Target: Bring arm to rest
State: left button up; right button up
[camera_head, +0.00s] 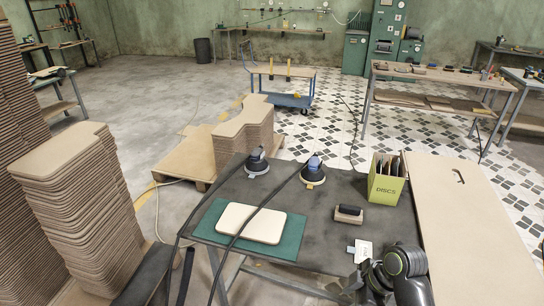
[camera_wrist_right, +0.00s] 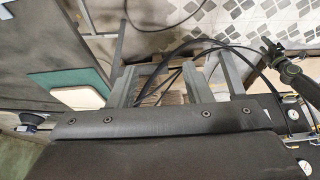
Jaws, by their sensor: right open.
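My right gripper (camera_wrist_right: 178,78) shows in the right wrist view. Its two grey fingers are wide apart with nothing between them. It hangs beside the dark workbench (camera_wrist_right: 28,40), clear of the bench top, with black cables and floor beyond. In the head view a dark arm with a green ring comes in at the bottom right, by the bench's near edge; its fingers cannot be made out there. My left gripper is not seen in either view. A cream curved board (camera_head: 250,223) lies flat on a green mat (camera_head: 288,242) on the bench, apart from the gripper.
On the bench stand two sanders (camera_head: 257,162) (camera_head: 313,173), a sanding block (camera_head: 348,214), a DISCS box (camera_head: 386,185) and a white tag (camera_head: 363,250). Board stacks (camera_head: 80,200) rise at left. A tan panel (camera_head: 475,230) adjoins the bench at right. Cables cross the bench.

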jog(key=s+d+f+m+h+b, duration=0.1)
jog(key=s+d+f+m+b, duration=0.25)
jog(key=f, duration=0.85)
jog(key=s+d+f+m+h+b, duration=0.1)
jog(key=s+d+f+m+b, duration=0.2)
jog(key=f, duration=0.9)
jog(key=s+d+f+m+h+b, duration=0.15)
jog(key=s+f+m, duration=0.25)
jog(key=f, duration=0.8)
pick_arm(q)
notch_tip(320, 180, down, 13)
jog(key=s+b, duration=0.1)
jog(key=b, duration=0.3)
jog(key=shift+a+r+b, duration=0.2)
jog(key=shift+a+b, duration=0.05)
jog(key=shift+b, duration=0.05)
pick_arm(e)
jog(key=s+d+f+m, duration=0.1)
jog(key=s+f, duration=0.5)
jog(key=s, duration=0.3)
jog(key=s+d+f+m+h, duration=0.1)
jog(key=s+f+m, duration=0.1)
jog(key=s+f, duration=0.4)
jog(key=s+d+f+m+h, duration=0.1)
jog(key=s+d+f+m, duration=0.1)
jog(key=s+f, duration=0.4)
jog(key=s, duration=0.5)
jog(key=shift+s, duration=0.35)
